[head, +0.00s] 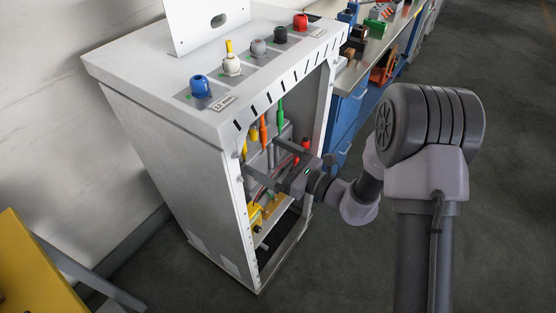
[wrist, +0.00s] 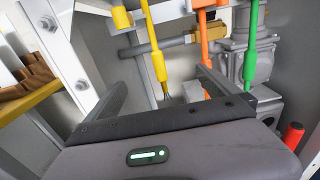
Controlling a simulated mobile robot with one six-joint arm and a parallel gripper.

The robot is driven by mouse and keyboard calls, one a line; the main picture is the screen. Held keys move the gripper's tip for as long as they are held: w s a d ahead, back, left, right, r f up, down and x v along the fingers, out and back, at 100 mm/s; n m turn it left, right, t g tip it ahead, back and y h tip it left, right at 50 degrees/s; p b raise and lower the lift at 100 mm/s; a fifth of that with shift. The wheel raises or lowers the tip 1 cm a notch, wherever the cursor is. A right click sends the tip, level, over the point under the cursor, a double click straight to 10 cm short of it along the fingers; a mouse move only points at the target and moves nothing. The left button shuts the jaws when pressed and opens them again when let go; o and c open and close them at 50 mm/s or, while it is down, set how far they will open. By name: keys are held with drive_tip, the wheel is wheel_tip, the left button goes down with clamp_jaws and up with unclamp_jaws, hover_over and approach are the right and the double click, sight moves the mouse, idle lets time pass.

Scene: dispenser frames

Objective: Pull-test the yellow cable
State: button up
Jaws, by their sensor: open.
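The yellow cable (wrist: 158,62) hangs down in the wrist view, thin above with a thicker sleeve below. I cannot tell how far the fingers reach in depth past the cable. In the head view my gripper (head: 262,163) reaches into the open front of the white cabinet (head: 190,150). A yellow piece (head: 253,134) shows above it there.
An orange cable (wrist: 201,45) and a green cable (wrist: 251,45) hang to the right of the yellow one. A short yellow plug (wrist: 122,18) is at upper left. A red cylinder (wrist: 292,136) stands at right. Cabinet posts and a metal bracket (wrist: 60,50) crowd the left side.

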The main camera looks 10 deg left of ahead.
sight(245, 146)
drive_tip(key=p+x, duration=0.1)
drive_tip(key=x, duration=0.7)
drive_tip(key=shift+w+a, duration=0.1)
drive_tip(key=shift+a, duration=0.2)
clamp_jaws()
idle(1.3)
